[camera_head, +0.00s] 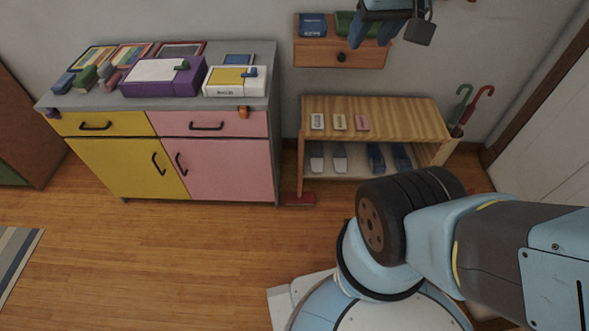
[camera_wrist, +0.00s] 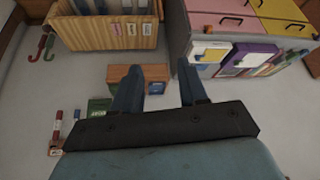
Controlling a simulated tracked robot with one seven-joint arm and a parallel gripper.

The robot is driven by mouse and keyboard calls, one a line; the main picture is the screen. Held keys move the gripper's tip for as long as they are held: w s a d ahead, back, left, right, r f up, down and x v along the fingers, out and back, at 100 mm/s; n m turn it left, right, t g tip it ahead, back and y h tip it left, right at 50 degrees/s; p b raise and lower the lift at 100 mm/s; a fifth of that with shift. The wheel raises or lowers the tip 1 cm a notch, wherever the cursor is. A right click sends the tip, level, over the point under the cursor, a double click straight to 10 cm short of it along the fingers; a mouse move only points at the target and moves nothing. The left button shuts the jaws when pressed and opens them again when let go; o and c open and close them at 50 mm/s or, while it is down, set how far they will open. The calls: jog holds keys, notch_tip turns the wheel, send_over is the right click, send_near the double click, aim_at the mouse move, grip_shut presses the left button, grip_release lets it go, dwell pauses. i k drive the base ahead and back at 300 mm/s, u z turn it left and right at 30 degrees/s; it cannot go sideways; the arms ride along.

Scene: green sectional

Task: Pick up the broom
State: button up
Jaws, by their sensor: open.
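The broom (camera_head: 300,198) stands in the narrow gap between the cabinet and the shoe bench in the head view. Its red head rests on the floor and its thin brownish handle rises upright beside the bench's left end. I cannot make the broom out in the wrist view. My gripper (camera_wrist: 160,84) is open, with two dark blue fingers apart and nothing between them. In the head view it shows at the top, partly cut off, in front of the small wall shelf, above and to the right of the broom.
The yellow and pink cabinet (camera_head: 205,125) carries books and boxes on its grey top. The wooden shoe bench (camera_head: 400,112) holds shoes below, with umbrellas (camera_head: 470,105) at its right. The wall shelf (camera_head: 318,54) hangs above the bench. Wooden floor is clear in front of the cabinet.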

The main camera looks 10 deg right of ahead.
aim_at(292, 198)
jog(key=u, duration=1.15)
jog(key=i, duration=0.1)
jog(key=z, duration=3.25)
jog(key=k, duration=1.2)
jog(key=u, duration=0.55)
